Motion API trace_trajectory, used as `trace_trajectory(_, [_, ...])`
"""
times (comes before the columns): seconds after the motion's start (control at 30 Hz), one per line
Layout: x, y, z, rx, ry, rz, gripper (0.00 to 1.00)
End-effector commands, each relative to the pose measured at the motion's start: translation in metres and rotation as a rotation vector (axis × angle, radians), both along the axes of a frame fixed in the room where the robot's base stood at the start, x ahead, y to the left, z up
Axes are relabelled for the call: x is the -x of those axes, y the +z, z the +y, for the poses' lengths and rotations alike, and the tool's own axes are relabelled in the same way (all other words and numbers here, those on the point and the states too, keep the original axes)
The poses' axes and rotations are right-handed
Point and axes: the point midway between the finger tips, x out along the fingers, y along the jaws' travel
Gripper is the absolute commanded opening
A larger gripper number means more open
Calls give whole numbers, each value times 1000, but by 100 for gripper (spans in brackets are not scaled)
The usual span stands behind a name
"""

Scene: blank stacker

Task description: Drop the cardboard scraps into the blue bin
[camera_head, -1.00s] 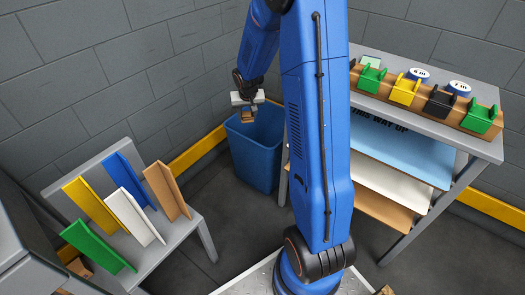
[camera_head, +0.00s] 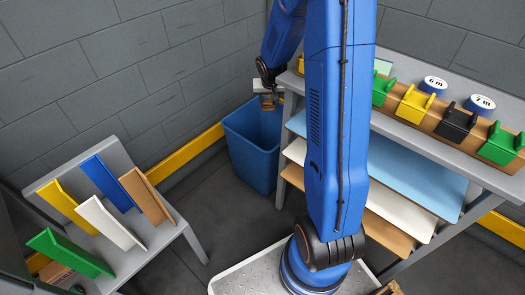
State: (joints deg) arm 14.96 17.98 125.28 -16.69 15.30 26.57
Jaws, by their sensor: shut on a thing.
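The blue bin (camera_head: 255,158) stands on the floor near the back wall, open side up. My gripper (camera_head: 268,98) is above the bin's back right rim, partly dark and small in the picture. It is shut on a small brown cardboard scrap (camera_head: 268,104), which hangs just above the bin's mouth and apart from it as far as I can tell. The inside of the bin is dark, and I cannot tell what lies in it. A brown piece (camera_head: 56,273) at the lower left may be cardboard.
A grey rack (camera_head: 455,171) with coloured clamps, tape rolls and sheets on its shelves stands right of the bin. A grey stand (camera_head: 150,245) with coloured angled pieces is at the left. A yellow rail (camera_head: 190,162) runs along the wall. Dark floor is clear between.

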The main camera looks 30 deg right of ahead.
Motion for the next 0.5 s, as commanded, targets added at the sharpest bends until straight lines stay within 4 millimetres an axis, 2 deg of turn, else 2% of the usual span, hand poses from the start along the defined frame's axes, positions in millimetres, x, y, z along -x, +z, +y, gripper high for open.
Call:
trace_trajectory(0.2, [0,-23,0,0,1,2,22])
trace_trajectory(0.5, [0,-36,0,-1,-1,-1,22])
